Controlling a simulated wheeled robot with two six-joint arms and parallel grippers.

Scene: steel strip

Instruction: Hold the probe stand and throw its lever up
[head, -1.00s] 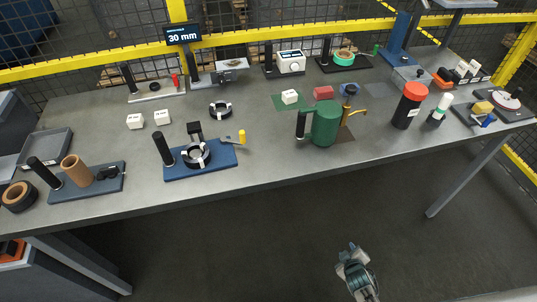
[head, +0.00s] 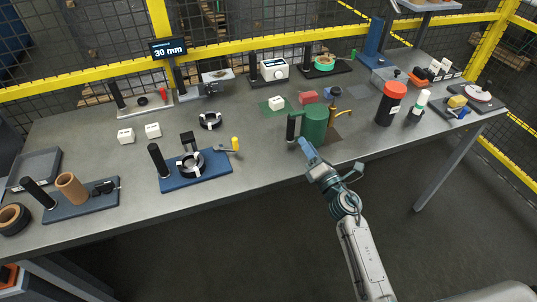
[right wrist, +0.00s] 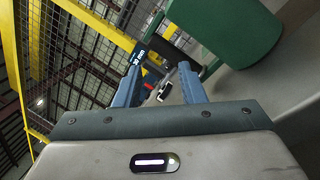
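Which fixture is the probe stand is not certain. A pale base with a black upright grip and a red-tipped lever (head: 163,94) stands at the back left. A second stand with a grey block (head: 212,88) is beside it, below the "30 mm" display (head: 168,48). A blue base (head: 205,183) with a black grip, a ring and a yellow-tipped lever (head: 235,144) is nearer the front edge. My right gripper (head: 310,155) is open and empty at the front edge, by the green cylinder (head: 315,121). Its spread fingers (right wrist: 161,78) show in the right wrist view. My left gripper is out of view.
The green cylinder (right wrist: 237,30) is close at the upper right of the right wrist view. A red-topped black canister (head: 390,108) stands further right. White blocks (head: 126,136) and a black ring (head: 210,121) lie left of centre. Bare bench is around them.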

